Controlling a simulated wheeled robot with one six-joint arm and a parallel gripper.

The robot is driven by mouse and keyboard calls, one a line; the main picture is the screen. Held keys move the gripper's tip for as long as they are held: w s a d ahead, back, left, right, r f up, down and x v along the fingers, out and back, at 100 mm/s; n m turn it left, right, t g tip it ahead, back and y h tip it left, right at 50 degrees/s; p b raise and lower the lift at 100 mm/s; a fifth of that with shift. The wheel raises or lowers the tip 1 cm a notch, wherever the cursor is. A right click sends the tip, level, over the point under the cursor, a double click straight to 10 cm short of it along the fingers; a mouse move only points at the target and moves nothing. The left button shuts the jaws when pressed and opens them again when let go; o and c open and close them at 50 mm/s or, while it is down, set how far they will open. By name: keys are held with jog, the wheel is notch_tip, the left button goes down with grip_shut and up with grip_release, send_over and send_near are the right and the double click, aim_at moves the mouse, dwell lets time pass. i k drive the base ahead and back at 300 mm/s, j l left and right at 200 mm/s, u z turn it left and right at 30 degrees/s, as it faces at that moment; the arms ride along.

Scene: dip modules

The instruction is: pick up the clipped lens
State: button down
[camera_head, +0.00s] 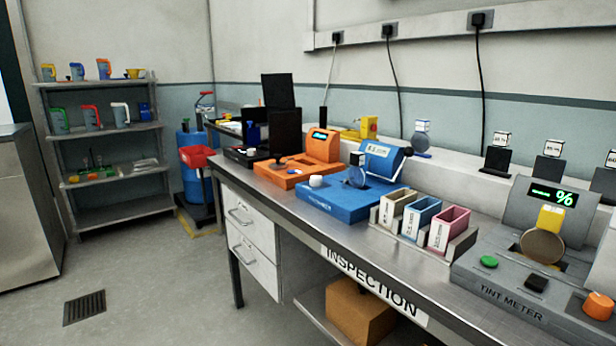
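Lenses with tag-like clips show in several places, and I cannot tell which one the task means. A brownish round lens (541,246) hangs under a yellow clip (551,217) in the grey tint meter (480,278) at the right. A bluish lens (421,140) with a white tag stands on the ledge behind. My gripper is not in view.
On the inspection bench, a rack of cream, blue and pink bins (421,222) stands between the blue device and tint meter. An orange device (297,172) is farther left. Small black stands (496,160) line the rear ledge. Open floor (170,270) lies left of the bench.

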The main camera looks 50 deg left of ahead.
aim_at(357, 159)
jog(key=j+u, duration=0.2)
jog(key=u, duration=0.2)
jog(key=j+u, duration=0.15)
jog(key=u, duration=0.2)
jog(key=i+j+u, duration=0.1)
jog(key=u, duration=0.3)
jog(key=i+j+u, duration=0.1)
jog(key=u, duration=0.25)
jog(key=j, duration=0.1)
